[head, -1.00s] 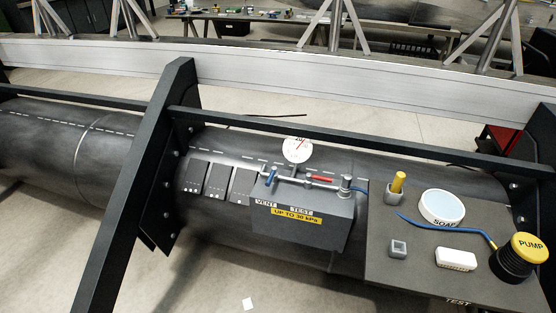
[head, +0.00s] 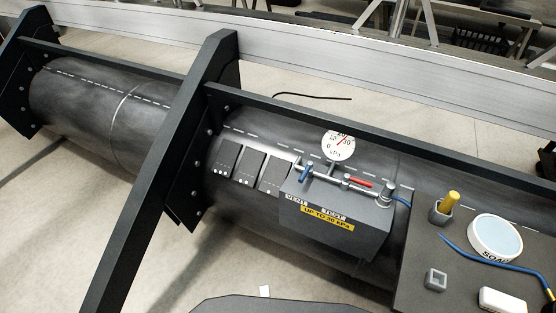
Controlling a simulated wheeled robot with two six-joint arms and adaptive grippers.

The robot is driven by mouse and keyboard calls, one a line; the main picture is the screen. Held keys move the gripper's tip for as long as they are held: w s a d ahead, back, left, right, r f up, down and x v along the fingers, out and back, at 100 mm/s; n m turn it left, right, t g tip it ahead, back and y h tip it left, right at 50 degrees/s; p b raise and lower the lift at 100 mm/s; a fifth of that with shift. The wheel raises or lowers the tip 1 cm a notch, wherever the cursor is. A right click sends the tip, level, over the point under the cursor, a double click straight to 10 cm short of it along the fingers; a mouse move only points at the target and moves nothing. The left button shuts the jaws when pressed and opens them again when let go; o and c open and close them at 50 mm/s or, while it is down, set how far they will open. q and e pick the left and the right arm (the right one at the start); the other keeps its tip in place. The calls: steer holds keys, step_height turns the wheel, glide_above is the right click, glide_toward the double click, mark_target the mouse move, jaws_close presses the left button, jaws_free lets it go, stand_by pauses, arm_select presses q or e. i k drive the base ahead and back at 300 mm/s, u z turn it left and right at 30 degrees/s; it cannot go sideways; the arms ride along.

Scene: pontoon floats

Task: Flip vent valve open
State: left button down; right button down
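The vent valve has a blue lever (head: 305,173) at the left end of a metal pipe manifold, above the VENT label (head: 296,201). The blue lever slants down toward the front. A red lever (head: 356,181) lies roughly along the pipe above the TEST label (head: 333,216). Both sit on a grey box (head: 350,235) marked "UP TO 30 kPa", mounted on the dark pontoon float. A round white gauge (head: 338,145) with a red needle stands behind the manifold. Neither gripper shows in the head view.
A dark board (head: 420,265) at the right holds a yellow-handled tool in a holder (head: 442,210), a SOAP dish (head: 495,238), a blue hose (head: 480,261), a white block (head: 502,300) and a small grey socket (head: 436,279). A dark frame upright (head: 170,165) crosses the float on the left.

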mark_target(310, 163)
steer(key=u, duration=0.3)
steer(key=i, duration=0.85)
steer(key=u, duration=0.05)
